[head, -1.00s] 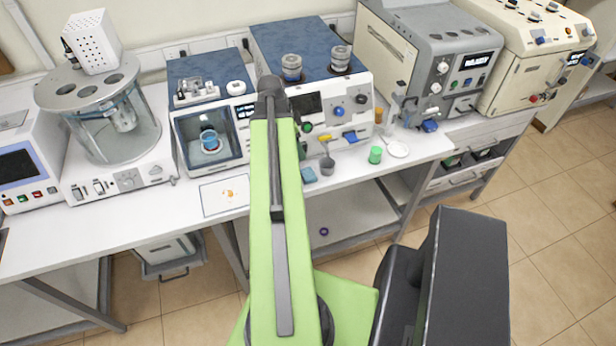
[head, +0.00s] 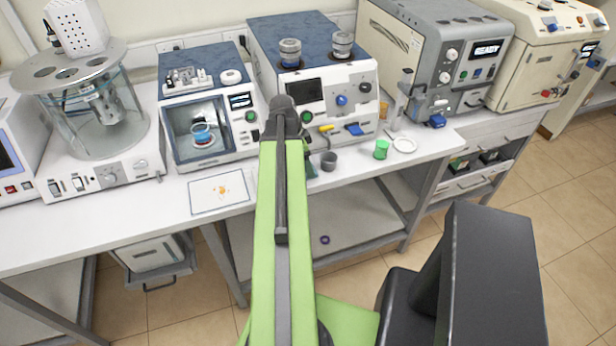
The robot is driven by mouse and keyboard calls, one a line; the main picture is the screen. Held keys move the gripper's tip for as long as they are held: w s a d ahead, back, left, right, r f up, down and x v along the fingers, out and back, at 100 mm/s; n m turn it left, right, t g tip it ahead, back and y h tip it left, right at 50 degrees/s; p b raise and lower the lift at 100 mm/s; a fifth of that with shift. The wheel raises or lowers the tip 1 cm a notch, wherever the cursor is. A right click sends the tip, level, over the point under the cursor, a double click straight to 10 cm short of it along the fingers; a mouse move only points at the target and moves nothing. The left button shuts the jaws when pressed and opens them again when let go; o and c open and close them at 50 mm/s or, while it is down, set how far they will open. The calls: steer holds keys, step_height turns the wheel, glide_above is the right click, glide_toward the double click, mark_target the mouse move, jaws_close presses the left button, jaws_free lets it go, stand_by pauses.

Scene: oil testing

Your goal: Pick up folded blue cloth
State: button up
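The folded blue cloth (head: 311,170) lies on the white bench near its front edge. Only a small part of it shows, just right of my arm, and the rest is hidden behind the arm. My arm reaches straight out over the bench, and its dark end (head: 283,118) is in front of the machine with the blue top. The fingers of my gripper are hidden by the arm, so I cannot see their opening or whether they touch the cloth.
A grey cup (head: 328,162), a green cup (head: 381,150) and a white dish (head: 404,145) stand right of the cloth. A stained white sheet (head: 219,192) lies left of my arm. Machines line the back of the bench (head: 110,215).

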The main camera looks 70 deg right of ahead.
steer(key=b+x, duration=0.1)
steer(key=x, duration=0.1)
steer(key=shift+f, duration=0.3)
steer(key=shift+r, duration=0.2)
steer(key=c, duration=1.1)
steer(key=shift+r+p, duration=0.1)
steer(key=shift+p, duration=0.2)
